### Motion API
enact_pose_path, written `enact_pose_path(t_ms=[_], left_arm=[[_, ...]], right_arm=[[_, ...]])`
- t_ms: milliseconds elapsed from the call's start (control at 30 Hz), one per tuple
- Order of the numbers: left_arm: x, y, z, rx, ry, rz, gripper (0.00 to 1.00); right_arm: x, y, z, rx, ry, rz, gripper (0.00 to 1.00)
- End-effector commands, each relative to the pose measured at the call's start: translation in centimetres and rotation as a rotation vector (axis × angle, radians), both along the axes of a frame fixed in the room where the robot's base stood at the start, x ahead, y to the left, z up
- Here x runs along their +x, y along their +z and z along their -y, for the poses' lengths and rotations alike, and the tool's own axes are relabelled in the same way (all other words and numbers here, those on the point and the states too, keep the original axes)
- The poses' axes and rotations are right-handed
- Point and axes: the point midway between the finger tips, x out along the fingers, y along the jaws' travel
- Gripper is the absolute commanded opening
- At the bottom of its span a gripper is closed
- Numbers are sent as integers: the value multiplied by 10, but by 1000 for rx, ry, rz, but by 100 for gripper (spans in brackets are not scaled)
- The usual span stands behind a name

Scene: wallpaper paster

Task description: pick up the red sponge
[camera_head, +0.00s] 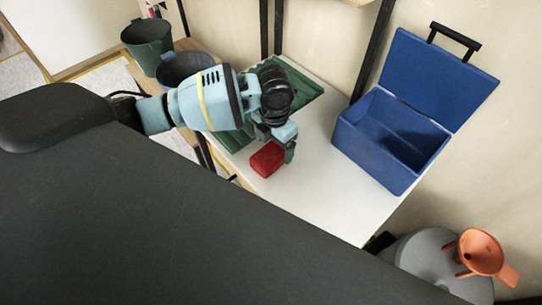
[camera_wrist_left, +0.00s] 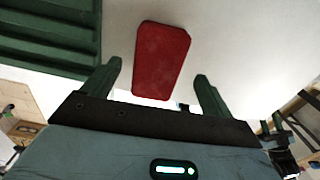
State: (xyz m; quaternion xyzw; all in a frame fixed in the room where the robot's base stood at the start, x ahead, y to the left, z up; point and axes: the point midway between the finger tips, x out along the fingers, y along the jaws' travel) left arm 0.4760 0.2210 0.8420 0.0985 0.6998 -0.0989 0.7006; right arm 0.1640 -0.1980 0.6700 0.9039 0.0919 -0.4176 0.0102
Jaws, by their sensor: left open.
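The red sponge (camera_head: 267,159) lies on the white table near its front edge. It is a red block with rounded corners, and it also shows in the left wrist view (camera_wrist_left: 161,60). My left gripper (camera_head: 277,149) is right at the sponge in the head view. In the left wrist view its two green fingers (camera_wrist_left: 158,82) are open, with the near end of the sponge between their tips. I cannot tell whether the fingers touch it. My right gripper is not in view.
An open blue box (camera_head: 375,155) stands on the table at the right. A green ribbed tray (camera_head: 301,83) lies behind my left gripper and also shows in the wrist view (camera_wrist_left: 50,40). An orange funnel (camera_head: 480,252) is at lower right. The table (camera_head: 330,205) between sponge and box is clear.

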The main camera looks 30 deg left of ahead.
Motion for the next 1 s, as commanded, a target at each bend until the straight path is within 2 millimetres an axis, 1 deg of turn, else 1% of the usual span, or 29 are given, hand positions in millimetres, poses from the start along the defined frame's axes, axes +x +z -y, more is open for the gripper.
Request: enact_pose_path(t_ms=[167,300,400,633,1000], left_arm=[[-8,-25,-5,2,2,-5,85],[-8,-42,-5,2,1,-4,85],[-8,-47,-5,2,1,-2,85],[-7,-47,-5,1,0,-1,85],[-7,-47,-5,1,0,-1,38]], right_arm=[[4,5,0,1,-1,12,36],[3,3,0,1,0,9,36],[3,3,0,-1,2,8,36],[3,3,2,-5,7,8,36],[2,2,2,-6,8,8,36]])
